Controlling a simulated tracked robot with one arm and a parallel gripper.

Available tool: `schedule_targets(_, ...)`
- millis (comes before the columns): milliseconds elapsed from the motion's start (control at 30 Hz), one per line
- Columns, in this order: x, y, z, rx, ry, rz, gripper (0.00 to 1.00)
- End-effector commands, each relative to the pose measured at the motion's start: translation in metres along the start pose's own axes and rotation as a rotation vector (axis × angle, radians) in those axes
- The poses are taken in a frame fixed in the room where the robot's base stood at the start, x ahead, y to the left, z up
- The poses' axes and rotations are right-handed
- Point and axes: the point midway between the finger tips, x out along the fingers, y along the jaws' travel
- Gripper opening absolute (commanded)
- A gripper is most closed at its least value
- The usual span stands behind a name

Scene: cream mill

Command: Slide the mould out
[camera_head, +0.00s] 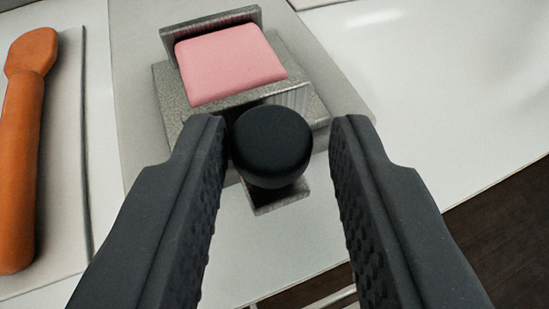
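A grey metal mould (172,92) sits on the white surface at the upper middle of the head camera view. A pink block (230,63) lies in it, between its raised back wall and a front bar. A round black knob (272,143) sticks up at the mould's near side, above a small metal tab (277,196). My gripper (288,125) is open, with one black finger on each side of the knob. The left finger is very close to the knob; I cannot tell if it touches. A gap shows between the knob and the right finger.
An orange-handled tool (25,150) lies at the far left on a pale board with a dark edge. The white surface (440,110) is clear to the right of the mould. Its edge runs along the lower right, with dark wooden floor (510,240) beyond.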

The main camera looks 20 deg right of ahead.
Motion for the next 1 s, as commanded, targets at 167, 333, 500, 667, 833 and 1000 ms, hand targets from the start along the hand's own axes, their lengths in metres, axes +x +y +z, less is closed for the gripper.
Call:
schedule_targets(167, 0.0, -0.001, -0.001, 0.0, 0.002, -0.001, 0.3)
schedule_targets(333, -0.002, -0.002, -0.002, -0.001, 0.003, -0.002, 0.3)
schedule_targets(500, -0.016, -0.002, -0.003, -0.001, 0.002, -0.001, 0.3)
schedule_targets(667, -0.038, -0.002, -0.004, -0.001, 0.004, -0.002, 0.3)
schedule_targets(833, -0.063, -0.001, -0.003, 0.0, 0.003, -0.002, 0.3)
schedule_targets(1000, -0.088, -0.001, 0.0, 0.0, -0.001, -0.001, 0.3)
